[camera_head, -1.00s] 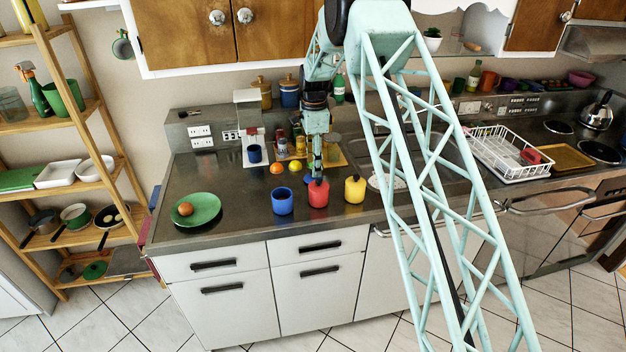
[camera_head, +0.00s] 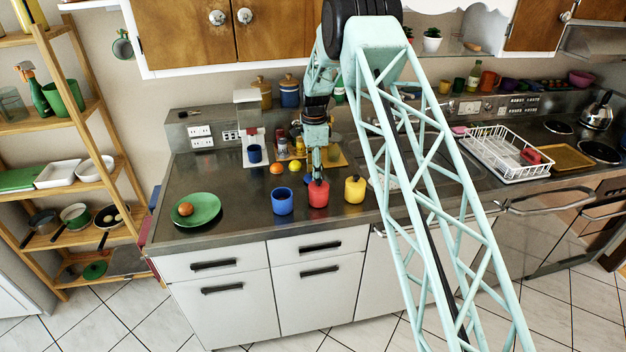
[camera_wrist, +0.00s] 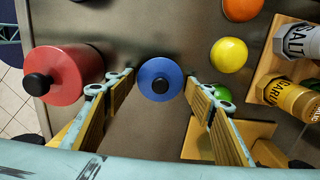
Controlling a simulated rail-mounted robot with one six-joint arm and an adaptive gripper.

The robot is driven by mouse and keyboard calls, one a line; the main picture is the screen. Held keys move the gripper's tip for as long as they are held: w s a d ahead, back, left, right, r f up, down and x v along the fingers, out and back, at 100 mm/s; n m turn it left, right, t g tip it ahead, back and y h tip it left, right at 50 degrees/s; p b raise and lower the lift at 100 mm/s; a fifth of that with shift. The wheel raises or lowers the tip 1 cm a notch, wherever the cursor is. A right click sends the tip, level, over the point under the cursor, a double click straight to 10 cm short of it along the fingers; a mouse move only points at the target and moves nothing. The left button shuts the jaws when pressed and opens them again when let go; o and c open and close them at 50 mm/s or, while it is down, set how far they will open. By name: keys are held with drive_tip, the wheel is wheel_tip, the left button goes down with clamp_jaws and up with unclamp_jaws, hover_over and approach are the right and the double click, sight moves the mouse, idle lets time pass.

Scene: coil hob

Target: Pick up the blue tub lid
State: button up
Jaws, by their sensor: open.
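The blue tub lid (camera_wrist: 160,68) is a round blue disc with a black knob. In the wrist view it lies on the dark counter between the fingers of my gripper (camera_wrist: 164,88), which is open around it. No contact shows. In the head view my gripper (camera_head: 317,170) points down just behind the red tub (camera_head: 318,195), and only a blue edge of the lid (camera_head: 307,178) shows. The blue tub (camera_head: 282,203) stands open to the left of the red tub.
The red tub (camera_wrist: 70,75) stands close by my left finger in the wrist view. A yellow ball (camera_wrist: 229,54), a green ball and a wooden rack with spice jars (camera_wrist: 296,98) are at the right. A yellow tub (camera_head: 355,190) and a green plate (camera_head: 205,218) stand on the counter.

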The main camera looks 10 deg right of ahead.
idle(0.4)
drive_tip(key=c, duration=0.6)
drive_tip(key=shift+c, duration=0.2)
drive_tip(key=shift+r, duration=0.1)
drive_tip(key=shift+r, duration=4.95)
drive_tip(key=shift+s, duration=0.1)
